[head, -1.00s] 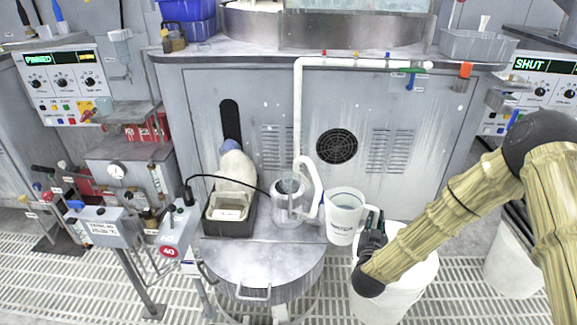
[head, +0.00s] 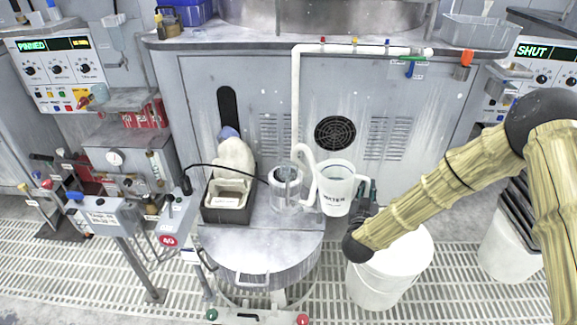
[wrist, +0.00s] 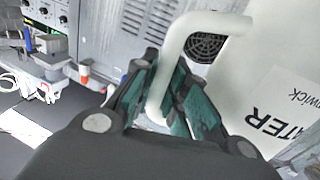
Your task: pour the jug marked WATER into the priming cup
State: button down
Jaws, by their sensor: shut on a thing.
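The white jug marked WATER (head: 336,190) is held to the right of the priming cup in the head view. Its handle is at its right side, and my gripper (head: 366,192) is shut on that handle. In the wrist view my gripper (wrist: 168,92) has its green-lined fingers around the white handle (wrist: 205,22), and the jug's wall with its printed label (wrist: 285,105) fills the right side. The jug looks close to upright, and its bluish inside shows. The clear cup (head: 286,187), which I take for the priming cup, stands on the grey round lid (head: 265,258).
A white pipe (head: 296,100) comes down and bends beside the clear cup. A dark tray (head: 226,213) with a pale bottle (head: 234,160) stands left of the cup. A white bucket (head: 390,265) stands below my arm. A 40-marked box (head: 172,222) is at the left.

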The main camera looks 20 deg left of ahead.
aim_at(366, 180)
notch_tip(366, 180, up, 3)
jog(key=shift+a+f+n+p, duration=0.1)
jog(key=shift+a+n+p, duration=0.05)
jog(key=shift+n+p, duration=0.65)
jog(key=shift+a+r+n+p, duration=0.35)
jog(key=shift+r+n, duration=0.05)
jog(key=shift+r, duration=0.3)
jog(key=a+r+n+p, duration=0.2)
jog(key=r, duration=0.1)
jog(key=a+r+n+p, duration=0.1)
jog(key=r, duration=0.1)
jog(key=shift+a+r, duration=0.15)
jog(key=shift+a, duration=0.1)
jog(key=shift+a+r+n, duration=0.35)
jog(key=shift+r+n, duration=0.05)
jog(key=shift+n, duration=0.2)
jog(key=shift+a+r, duration=0.1)
jog(key=shift+r, duration=0.05)
